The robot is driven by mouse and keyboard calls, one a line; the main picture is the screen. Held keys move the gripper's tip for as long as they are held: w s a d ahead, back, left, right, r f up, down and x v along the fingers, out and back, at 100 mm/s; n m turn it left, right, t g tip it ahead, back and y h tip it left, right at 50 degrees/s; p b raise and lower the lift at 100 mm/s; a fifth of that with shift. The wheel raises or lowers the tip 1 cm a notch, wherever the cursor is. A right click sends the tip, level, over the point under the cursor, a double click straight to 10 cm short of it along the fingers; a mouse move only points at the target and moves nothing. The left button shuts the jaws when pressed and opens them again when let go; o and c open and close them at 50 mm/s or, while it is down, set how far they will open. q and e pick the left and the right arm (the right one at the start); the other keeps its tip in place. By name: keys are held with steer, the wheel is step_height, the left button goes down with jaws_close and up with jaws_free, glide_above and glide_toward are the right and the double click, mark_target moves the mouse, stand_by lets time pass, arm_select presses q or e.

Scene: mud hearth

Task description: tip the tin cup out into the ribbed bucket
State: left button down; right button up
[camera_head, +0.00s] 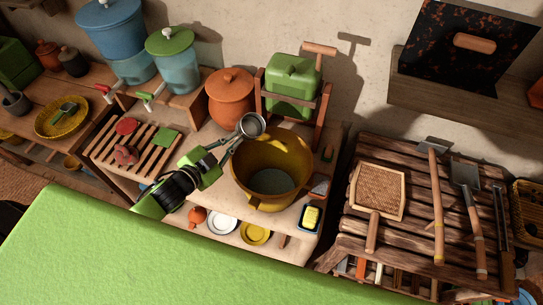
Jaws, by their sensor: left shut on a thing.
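The tin cup (251,125) is a small grey metal cup whose round mouth shows from above. My left gripper (234,143), green and black, is shut on the cup. It holds the cup over the back left rim of the ribbed bucket (290,150). How far the cup is tilted and what it holds, I cannot tell. The bucket is a wide mustard-yellow tub, upright on the wooden bench, with its mouth open and a paler, greyish bottom showing inside. My right gripper is not in view.
An orange lidded pot (230,93) stands behind the gripper, beside a green canister (291,85) in a wooden frame. A slatted rack (137,148) is on the left. A yellow sponge (311,217) lies at the bucket's front right. Long-handled tools lie on the log table (412,190).

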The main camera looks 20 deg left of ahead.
arm_select(q)
steer(key=shift+w+a+r, duration=0.15)
steer(key=shift+w+a, duration=0.05)
steer(key=shift+a, duration=0.1)
steer(key=shift+w+a+f+n+g+h+b, duration=0.25)
steer(key=shift+a+n+g+h+b, duration=0.15)
steer(key=shift+a+n, duration=0.25)
steer(key=shift+w+a+f+n+g+h+b, duration=0.25)
steer(key=shift+a+n+h, duration=0.2)
steer(key=shift+a+n, duration=0.25)
steer(key=shift+w+a+f+n+g+h+b, duration=0.2)
steer(key=shift+w+a+n+g+h, duration=0.25)
steer(key=shift+n, duration=0.3)
steer(key=shift+s+r, duration=0.1)
steer(key=shift+s, duration=0.05)
